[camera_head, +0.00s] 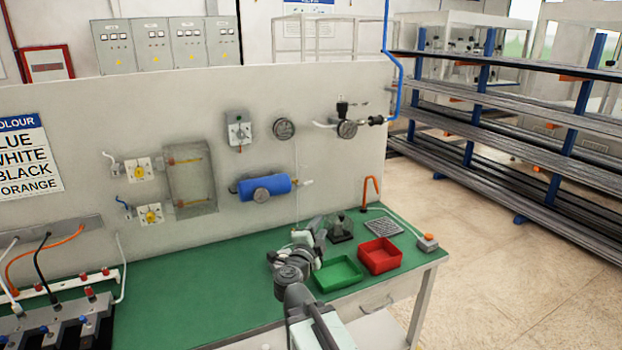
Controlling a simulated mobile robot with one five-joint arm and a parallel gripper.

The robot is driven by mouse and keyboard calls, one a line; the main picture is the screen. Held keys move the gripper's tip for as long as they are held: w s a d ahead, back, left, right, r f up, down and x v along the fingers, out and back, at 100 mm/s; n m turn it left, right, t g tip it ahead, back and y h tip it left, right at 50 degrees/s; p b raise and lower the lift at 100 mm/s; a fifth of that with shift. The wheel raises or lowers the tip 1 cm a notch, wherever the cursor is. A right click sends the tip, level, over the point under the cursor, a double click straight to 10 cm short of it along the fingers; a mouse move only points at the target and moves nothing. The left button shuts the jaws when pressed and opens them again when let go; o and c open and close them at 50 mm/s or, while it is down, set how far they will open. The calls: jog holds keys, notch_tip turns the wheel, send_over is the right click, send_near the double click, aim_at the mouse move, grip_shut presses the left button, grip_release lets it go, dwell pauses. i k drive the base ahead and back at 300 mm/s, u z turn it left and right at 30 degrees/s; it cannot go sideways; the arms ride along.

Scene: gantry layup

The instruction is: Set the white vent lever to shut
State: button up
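A small white lever-like piece (307,182) sticks out at the right end of a blue cylinder (275,186) on the grey wall panel. It is too small for me to read its setting or be sure that it is the vent lever. My gripper (308,233) is low in front of the panel, over the green bench top, below and apart from that piece. A small pale piece shows at its tip, and I cannot tell what it is. The fingers are too small and overlapped to tell open from shut.
A green tray (338,286) and a red tray (366,271) lie right of my arm. Gauges and valves line the panel. The green bench (175,275) is clear at left centre.

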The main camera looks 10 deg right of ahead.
aim_at(305, 184)
jog(key=i, duration=0.9)
